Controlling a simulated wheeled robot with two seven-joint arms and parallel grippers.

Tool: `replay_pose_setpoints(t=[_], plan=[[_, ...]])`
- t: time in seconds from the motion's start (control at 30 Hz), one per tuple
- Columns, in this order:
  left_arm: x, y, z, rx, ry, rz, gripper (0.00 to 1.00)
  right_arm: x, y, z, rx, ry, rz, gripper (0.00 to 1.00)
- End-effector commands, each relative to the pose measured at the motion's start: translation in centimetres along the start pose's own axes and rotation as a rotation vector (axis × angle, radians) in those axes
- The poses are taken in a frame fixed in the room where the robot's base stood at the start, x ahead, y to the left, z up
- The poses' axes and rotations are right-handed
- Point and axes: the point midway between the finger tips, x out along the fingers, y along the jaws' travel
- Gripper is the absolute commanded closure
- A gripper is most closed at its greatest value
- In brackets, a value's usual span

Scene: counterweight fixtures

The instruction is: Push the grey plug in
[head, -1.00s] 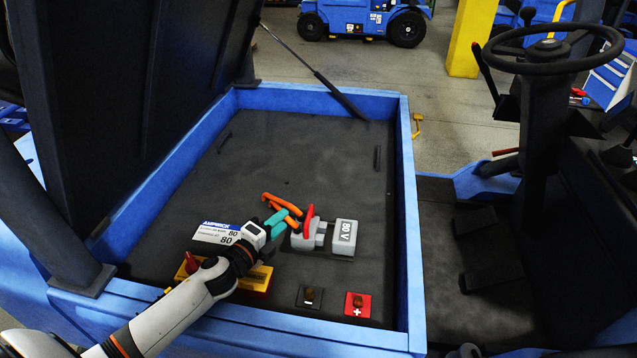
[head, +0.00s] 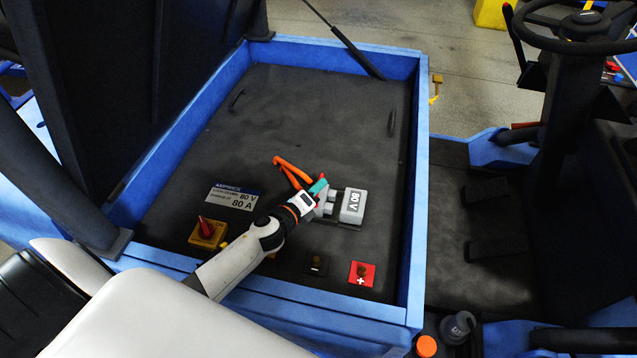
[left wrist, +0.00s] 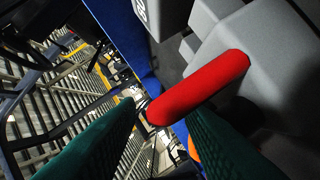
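The grey plug (head: 326,207) with a red handle lies in the blue-walled bay, just left of the grey socket block marked 80 V (head: 353,206). A narrow gap seems to show between them. My left gripper (head: 318,187) is at the plug's handle, with its teal fingertips partly hiding it. In the left wrist view the red handle (left wrist: 200,88) crosses ahead of the green fingers, with its near end between their tips. The fingers are wide apart and not closed on it. Grey plug body shows behind the handle. My right gripper is not in view.
An orange cable (head: 290,170) lies behind the plug. A yellow switch with a red knob (head: 208,232), a black terminal (head: 316,264) and a red terminal (head: 361,274) sit near the front. The blue bay rim (head: 415,200) rises at right; the bay's back floor is clear.

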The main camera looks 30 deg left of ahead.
Motion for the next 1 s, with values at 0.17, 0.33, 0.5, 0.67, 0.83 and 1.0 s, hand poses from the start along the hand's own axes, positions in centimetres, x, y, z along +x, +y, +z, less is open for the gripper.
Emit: replay_pose_setpoints(t=[0.17, 0.33, 0.5, 0.67, 0.83, 1.0], plan=[[1.8, 0.0, 0.0, -0.001, 0.001, -0.001, 0.66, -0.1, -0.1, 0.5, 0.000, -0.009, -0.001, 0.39], [2.1, 0.0, 0.0, 0.000, -0.001, 0.000, 0.66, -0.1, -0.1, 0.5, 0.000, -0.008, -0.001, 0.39], [2.1, 0.0, 0.0, -0.001, -0.001, 0.000, 0.66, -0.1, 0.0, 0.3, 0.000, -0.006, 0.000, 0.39], [2.1, 0.0, 0.0, -0.001, -0.001, -0.001, 0.90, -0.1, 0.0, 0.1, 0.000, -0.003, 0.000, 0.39], [2.1, -0.1, 0.0, -0.001, -0.001, -0.001, 1.00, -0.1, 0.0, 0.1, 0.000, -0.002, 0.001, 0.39], [2.1, 0.1, 0.2, -0.002, -0.001, 0.000, 1.00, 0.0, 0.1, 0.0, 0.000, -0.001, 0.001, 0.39]])
